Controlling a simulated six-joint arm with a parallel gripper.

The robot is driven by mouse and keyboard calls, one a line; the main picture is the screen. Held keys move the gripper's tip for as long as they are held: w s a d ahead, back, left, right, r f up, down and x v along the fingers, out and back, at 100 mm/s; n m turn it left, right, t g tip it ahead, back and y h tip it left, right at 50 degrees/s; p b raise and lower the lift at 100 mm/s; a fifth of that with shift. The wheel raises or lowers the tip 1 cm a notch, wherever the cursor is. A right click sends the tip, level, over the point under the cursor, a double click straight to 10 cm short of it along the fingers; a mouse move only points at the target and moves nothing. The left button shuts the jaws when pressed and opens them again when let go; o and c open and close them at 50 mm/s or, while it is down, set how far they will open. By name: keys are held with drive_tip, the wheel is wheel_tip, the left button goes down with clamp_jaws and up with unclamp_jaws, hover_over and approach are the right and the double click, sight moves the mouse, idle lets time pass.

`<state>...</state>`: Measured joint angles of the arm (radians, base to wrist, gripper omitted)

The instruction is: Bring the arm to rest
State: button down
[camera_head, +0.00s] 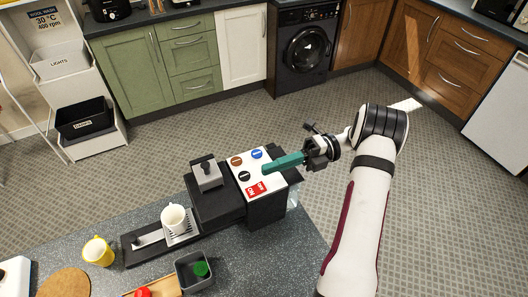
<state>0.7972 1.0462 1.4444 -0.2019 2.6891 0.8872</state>
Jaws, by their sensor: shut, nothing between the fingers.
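My arm (359,218) reaches up from the bottom right, bends at the dark-banded joint, and its end points left. My gripper (268,169) has teal fingers, shut with nothing between them. In the picture the fingertips overlap the right part of the white button panel (249,166) on the black machine (219,205). I cannot tell whether they touch it or hover above. A white cup (174,218) stands on the machine's tray at the left.
Open floor (225,119) lies beyond, before the cabinets and washing machine (305,49).

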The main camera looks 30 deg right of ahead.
drive_tip(key=a+r+n+g, duration=0.1)
drive_tip(key=s+a+r+n+g+h, duration=0.1)
drive_tip(key=a+n, duration=0.1)
drive_tip(key=s+a+r+n+g+h, duration=0.1)
drive_tip(key=shift+a+r+n, duration=0.1)
drive_tip(key=shift+a+n, duration=0.1)
drive_tip(key=shift+n, duration=0.1)
drive_tip(key=s+a+r+n+g+h, duration=0.35)
drive_tip(key=s+a+n+h, duration=0.35)
drive_tip(key=n, duration=0.3)
drive_tip(key=s+a+f+n+t+h, duration=0.1)
drive_tip(key=s+n+t+h, duration=0.1)
drive_tip(key=s+n, duration=0.4)
drive_tip(key=s+a+f+n+t+h, duration=0.2)
drive_tip(key=s+n+h, duration=0.3)
drive_tip(key=n, duration=0.4)
drive_tip(key=shift+s+n+t, duration=0.4)
drive_tip(key=shift+s+t, duration=0.05)
drive_tip(key=shift+t, duration=0.2)
